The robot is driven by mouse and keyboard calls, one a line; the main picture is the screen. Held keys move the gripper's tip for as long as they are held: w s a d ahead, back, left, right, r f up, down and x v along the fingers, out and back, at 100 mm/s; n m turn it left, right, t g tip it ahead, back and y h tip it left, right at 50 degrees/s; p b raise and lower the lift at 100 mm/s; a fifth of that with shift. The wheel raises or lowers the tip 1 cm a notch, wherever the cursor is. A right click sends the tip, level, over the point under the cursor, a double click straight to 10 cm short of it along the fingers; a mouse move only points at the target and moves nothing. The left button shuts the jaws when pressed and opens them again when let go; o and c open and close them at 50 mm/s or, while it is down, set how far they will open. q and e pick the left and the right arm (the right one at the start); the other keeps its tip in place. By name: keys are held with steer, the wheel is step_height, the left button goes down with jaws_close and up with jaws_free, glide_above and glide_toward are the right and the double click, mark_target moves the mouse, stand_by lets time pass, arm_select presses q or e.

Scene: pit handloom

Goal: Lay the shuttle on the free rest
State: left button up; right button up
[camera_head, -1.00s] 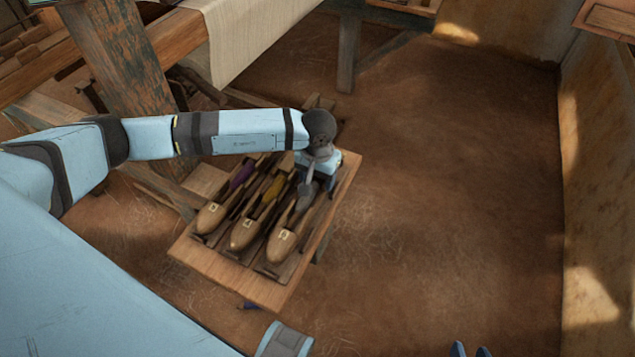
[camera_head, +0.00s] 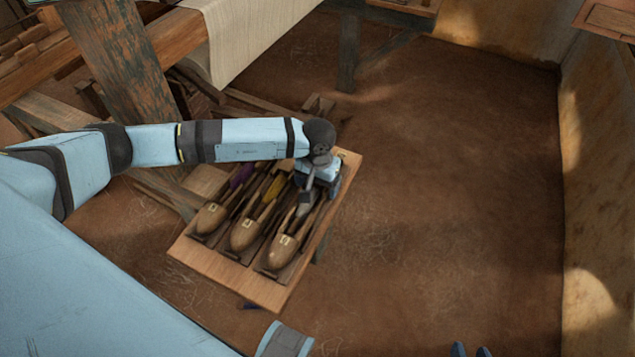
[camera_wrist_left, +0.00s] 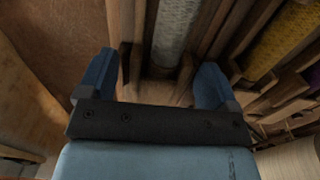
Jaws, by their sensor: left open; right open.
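Three wooden shuttles lie side by side on a slatted wooden rack (camera_head: 228,272). The left shuttle (camera_head: 210,217) carries purple yarn and the middle shuttle (camera_head: 244,236) yellow yarn. The right shuttle (camera_head: 281,251) carries grey yarn and lies along the rightmost rest. My left gripper (camera_head: 307,199) is over the rear part of this right shuttle and hides some of it. In the left wrist view, its fingers (camera_wrist_left: 155,84) are apart, with the grey yarn (camera_wrist_left: 177,28) ahead between them. My right gripper (camera_head: 470,350) is open and empty at the bottom edge.
The loom's wooden post (camera_head: 120,65) and cloth roll (camera_head: 250,30) stand behind and left of the rack, close to my left arm. The earth floor (camera_head: 450,190) right of the rack is clear up to the wall (camera_head: 600,200).

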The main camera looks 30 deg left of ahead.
arm_select(q)
step_height(320, 180, up, 12)
stand_by(0.4)
stand_by(0.4)
